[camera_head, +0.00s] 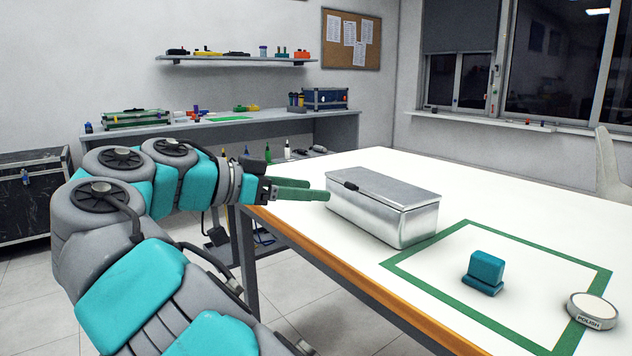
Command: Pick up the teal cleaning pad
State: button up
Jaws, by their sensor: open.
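The teal cleaning pad (485,270) is a small block with a wider base. It stands on the white table inside a green taped outline (422,281). My gripper (318,190) has green fingers and is at the table's left edge, pointing right toward the metal box. It is open, and nothing shows between the fingers. It is well to the left of the pad and apart from it, with the metal box between them.
A closed silver metal box (383,211) stands on the table left of the outline. A round tin marked POLISH (592,311) sits at the outline's right corner. The table (500,200) is clear behind the outline. A workbench (280,118) stands farther back.

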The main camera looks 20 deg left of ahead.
aim_at(485, 271)
jog(key=k+j, duration=0.8)
